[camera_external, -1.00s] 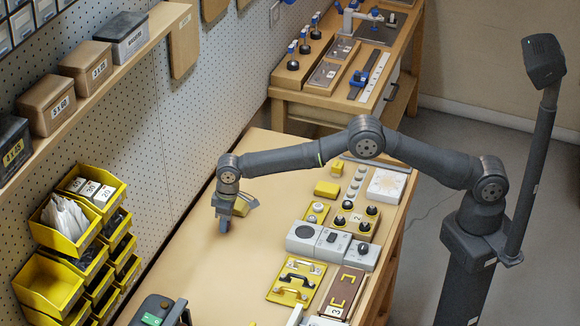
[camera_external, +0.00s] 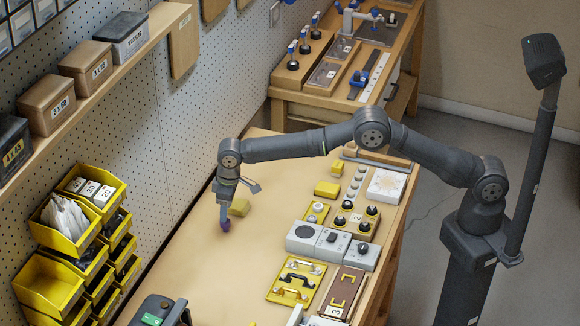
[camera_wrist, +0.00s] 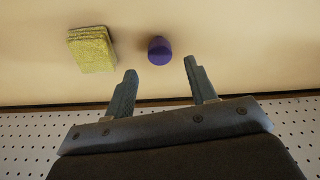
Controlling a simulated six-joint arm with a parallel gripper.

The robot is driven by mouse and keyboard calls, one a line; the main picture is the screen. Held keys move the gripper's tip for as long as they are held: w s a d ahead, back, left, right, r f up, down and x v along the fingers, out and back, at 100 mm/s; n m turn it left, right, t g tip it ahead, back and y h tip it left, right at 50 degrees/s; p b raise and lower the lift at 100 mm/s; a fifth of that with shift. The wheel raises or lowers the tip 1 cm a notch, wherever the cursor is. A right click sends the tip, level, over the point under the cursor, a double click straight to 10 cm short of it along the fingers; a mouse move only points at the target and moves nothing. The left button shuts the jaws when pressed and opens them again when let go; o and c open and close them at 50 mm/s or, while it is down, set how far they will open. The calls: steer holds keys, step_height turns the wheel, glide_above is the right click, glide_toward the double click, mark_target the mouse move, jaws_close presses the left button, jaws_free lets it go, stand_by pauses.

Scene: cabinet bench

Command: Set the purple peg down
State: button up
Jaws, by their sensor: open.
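The purple peg (camera_wrist: 159,50) stands on the bench top in the wrist view, apart from the fingers and just beyond the gap between them. In the external view the purple peg (camera_external: 225,226) shows just below my gripper (camera_external: 224,205). My gripper (camera_wrist: 160,80) is open, with its two fingers spread and nothing between them. Whether the peg stands exactly upright is hard to tell.
A yellow sponge-like block (camera_wrist: 91,50) lies beside the peg, and it also shows behind my gripper in the external view (camera_external: 239,207). Panels with handles (camera_external: 297,280) and knobs (camera_external: 355,220) stand to the right. A pegboard wall (camera_external: 180,130) borders the bench.

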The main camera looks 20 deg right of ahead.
mark_target(225, 226)
step_height(225, 226, up, 6)
steer(key=shift+s+d+r, duration=0.15)
steer(key=shift+s+d, duration=0.1)
steer(key=shift+d, duration=0.1)
steer(key=f, duration=0.4)
steer(key=a+f, duration=0.1)
steer(key=f, duration=0.3)
steer(key=w+f, duration=0.1)
steer(key=f, duration=0.3)
steer(key=shift+a, duration=0.15)
steer(key=shift+s+r, duration=0.1)
steer(key=shift+r, duration=1.6)
